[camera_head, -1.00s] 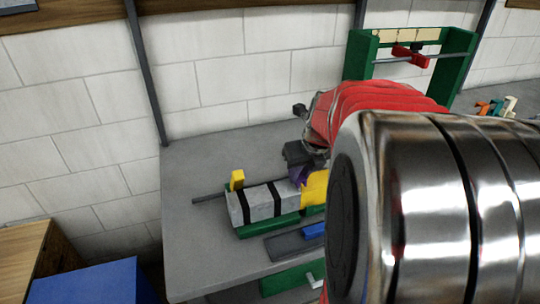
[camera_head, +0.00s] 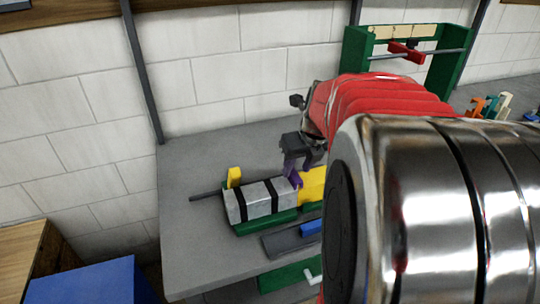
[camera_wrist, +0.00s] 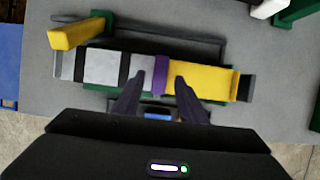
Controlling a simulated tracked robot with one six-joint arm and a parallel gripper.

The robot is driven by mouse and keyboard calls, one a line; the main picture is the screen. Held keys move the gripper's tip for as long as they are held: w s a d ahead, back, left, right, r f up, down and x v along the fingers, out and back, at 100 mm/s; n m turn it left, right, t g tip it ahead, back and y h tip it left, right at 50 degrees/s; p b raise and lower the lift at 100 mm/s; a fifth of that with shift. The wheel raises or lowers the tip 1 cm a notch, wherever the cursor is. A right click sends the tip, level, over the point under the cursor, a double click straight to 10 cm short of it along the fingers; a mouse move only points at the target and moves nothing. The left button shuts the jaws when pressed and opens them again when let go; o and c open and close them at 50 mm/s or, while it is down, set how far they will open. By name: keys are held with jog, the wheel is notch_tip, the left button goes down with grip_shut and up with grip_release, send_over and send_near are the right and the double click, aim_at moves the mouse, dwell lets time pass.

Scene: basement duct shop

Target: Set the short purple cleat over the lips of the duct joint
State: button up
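The short purple cleat (camera_wrist: 160,73) lies across the duct between a grey section and a yellow piece in the wrist view. It shows partly below my gripper in the head view (camera_head: 296,180). The grey duct (camera_wrist: 100,70) has dark bands and rests on a green base. My gripper (camera_wrist: 157,82) is open, its two dark fingers on either side of the cleat with gaps between. In the head view my gripper (camera_head: 301,170) is just above the cleat. The lips under the cleat are hidden, and I cannot tell how deeply it sits.
A yellow block (camera_wrist: 210,80) stands right of the cleat and a yellow upright (camera_head: 234,177) at the duct's left end. A dark tray with a blue piece (camera_head: 311,227) lies in front. A green frame (camera_head: 355,55) stands behind. The bench's left part is bare.

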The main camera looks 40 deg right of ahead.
jog(key=v, duration=1.1)
jog(key=shift+s, duration=0.2)
jog(key=shift+r, duration=0.1)
